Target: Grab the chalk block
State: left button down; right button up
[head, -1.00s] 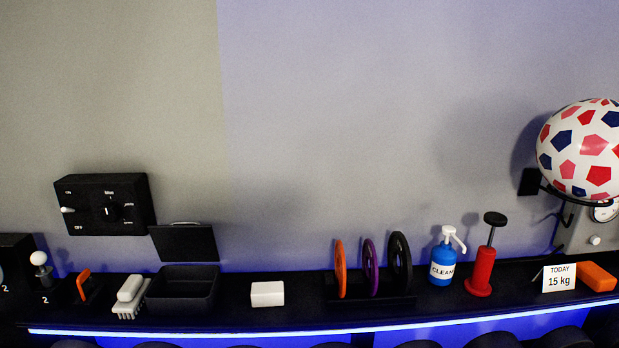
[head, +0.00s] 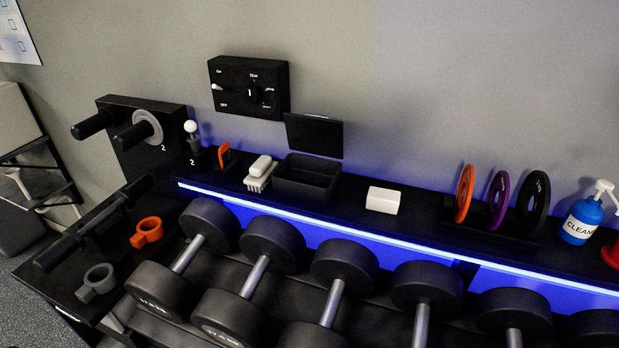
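The chalk block appears to be the white block (head: 383,200) lying on the black shelf (head: 420,213). It sits to the right of an open black box (head: 305,180) with its lid raised, and to the left of the upright coloured discs. Nothing touches it or covers it. Neither of my grippers shows in the head view.
A white brush (head: 260,173) lies left of the box. Several dumbbells (head: 343,268) fill the rack below the shelf's front edge. A control box (head: 249,86) hangs above.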

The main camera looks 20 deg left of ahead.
aim_at(378, 199)
jog(key=k+j+u, duration=0.15)
jog(key=u, duration=0.2)
jog(key=k+j+u, duration=0.1)
jog(key=j+u, duration=0.25)
jog(key=k+j+u, duration=0.1)
jog(key=u, duration=0.25)
jog(key=j, duration=0.1)
